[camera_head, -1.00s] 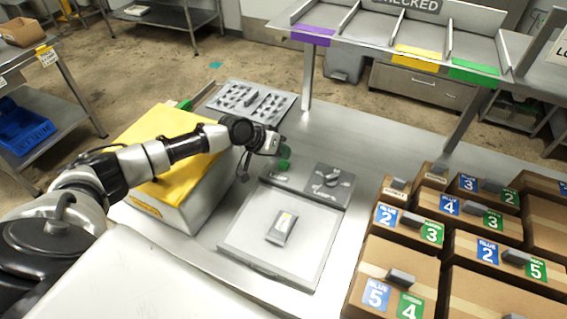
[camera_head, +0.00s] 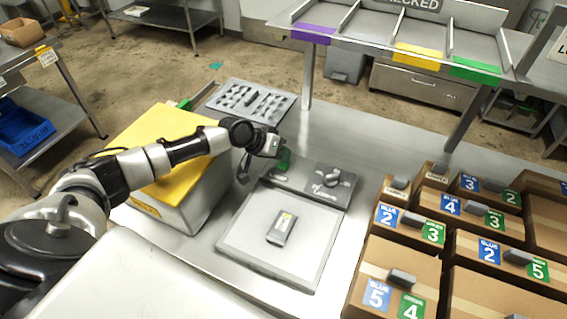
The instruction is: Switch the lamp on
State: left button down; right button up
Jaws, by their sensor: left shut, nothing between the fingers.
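A flat light-box unit with a pale grey panel (camera_head: 255,245) lies on the steel table, and a grey pouch-like item (camera_head: 281,228) rests on it. Behind the panel is a darker control strip (camera_head: 296,181) with a grey rotary knob (camera_head: 331,179) at its right. My left gripper (camera_head: 284,160) is shut and empty, over the left end of the strip, with a green part beside its tips. The gripper hides what lies right there, and I cannot tell whether it touches the strip. The panel looks unlit. My right gripper is out of view.
A white box with a yellow lid (camera_head: 158,135) stands left of the unit, under my left arm. A grey tray of small parts (camera_head: 250,101) lies behind. Several labelled cardboard boxes (camera_head: 398,272) fill the right. A divided shelf (camera_head: 385,45) stands above the table's back.

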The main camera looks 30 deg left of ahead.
aim_at(282, 163)
pick_arm(q)
jog(key=shift+f+b, duration=0.45)
jog(key=shift+f, duration=0.1)
dwell(0.4)
jog(key=shift+r, duration=0.1)
jog(key=shift+r+p, duration=0.9)
jog(key=shift+r, duration=0.05)
notch_tip(282, 163, up, 6)
jog(key=p, duration=0.5)
